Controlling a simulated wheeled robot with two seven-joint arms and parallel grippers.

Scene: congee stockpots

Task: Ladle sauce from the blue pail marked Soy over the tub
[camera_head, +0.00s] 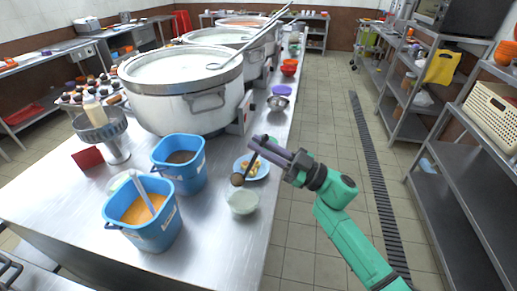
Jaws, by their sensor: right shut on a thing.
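My right gripper (262,147) is shut on a dark ladle (238,180), whose handle slants down-left from the fingers. The ladle's round bowl shows just above and behind a small pale green tub (243,203) near the counter's right edge. What the ladle bowl holds is too small to tell. A blue pail with dark brown sauce (190,178) stands left of the tub. A second blue pail with orange sauce (158,236) stands in front of it, with a pale handle sticking out. The pail markings cannot be read. My left gripper is not in view.
A blue-rimmed plate with food (262,163) lies behind the tub. Large steel stockpots (180,112) stand farther back on the steel counter (70,200). A steel stand (117,150) and a red card (87,157) are at left. The floor aisle right of the counter is clear.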

